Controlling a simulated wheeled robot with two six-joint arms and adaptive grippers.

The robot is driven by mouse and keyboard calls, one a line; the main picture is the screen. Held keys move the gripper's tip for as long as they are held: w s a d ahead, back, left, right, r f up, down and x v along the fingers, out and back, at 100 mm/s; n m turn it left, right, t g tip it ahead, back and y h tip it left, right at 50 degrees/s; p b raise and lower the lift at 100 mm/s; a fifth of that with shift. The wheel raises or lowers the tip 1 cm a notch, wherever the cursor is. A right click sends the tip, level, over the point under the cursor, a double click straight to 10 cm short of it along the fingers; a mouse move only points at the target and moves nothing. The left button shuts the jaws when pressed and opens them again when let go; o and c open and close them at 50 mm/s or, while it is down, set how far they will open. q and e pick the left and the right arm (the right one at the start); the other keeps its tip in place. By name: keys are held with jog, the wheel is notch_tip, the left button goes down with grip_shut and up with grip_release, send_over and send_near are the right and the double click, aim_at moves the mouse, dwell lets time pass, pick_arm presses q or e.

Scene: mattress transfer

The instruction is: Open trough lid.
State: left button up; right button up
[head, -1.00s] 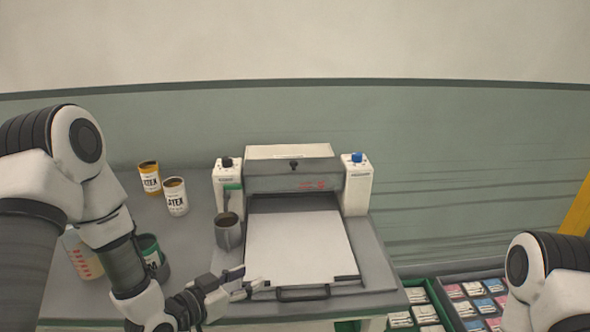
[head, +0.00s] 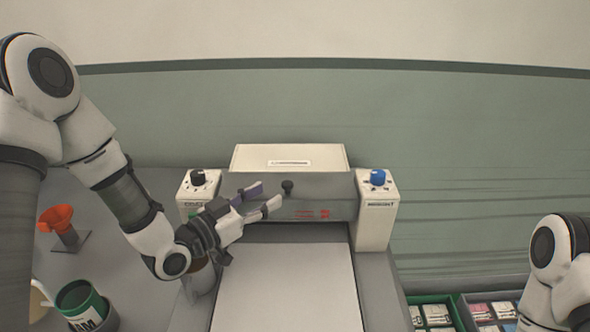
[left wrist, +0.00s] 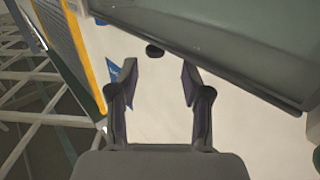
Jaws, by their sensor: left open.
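The trough lid (head: 290,157) is a pale flat panel with a small label, lying closed on top of the machine. A black knob (head: 288,187) sticks out at the front just below it. My left gripper (head: 267,197) is open and empty, its fingers pointing at the knob from the left and apart from it. In the left wrist view, a dark round knob (left wrist: 155,50) lies just beyond the gap between the open fingertips (left wrist: 160,75). My right gripper is out of view; only part of that arm shows.
Dial posts with a black knob (head: 198,178) and a blue knob (head: 378,178) flank the lid. A grey mug (head: 199,279) stands below my left wrist. A red funnel (head: 59,219) and green can (head: 80,302) stand left. Card crates (head: 490,307) sit lower right.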

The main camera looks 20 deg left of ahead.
aim_at(283, 185)
pick_arm(q)
jog(key=shift+d+r, duration=0.25)
jog(key=shift+r, duration=0.05)
jog(key=p+x, duration=0.1)
jog(key=x, duration=0.5)
jog(key=shift+w+d+f+p, duration=0.1)
jog(key=shift+w+d+p, duration=0.15)
jog(key=shift+w+p, duration=0.1)
jog(key=shift+s+a, duration=0.1)
jog(key=shift+s, duration=0.15)
jog(key=shift+c, duration=0.7)
grip_shut()
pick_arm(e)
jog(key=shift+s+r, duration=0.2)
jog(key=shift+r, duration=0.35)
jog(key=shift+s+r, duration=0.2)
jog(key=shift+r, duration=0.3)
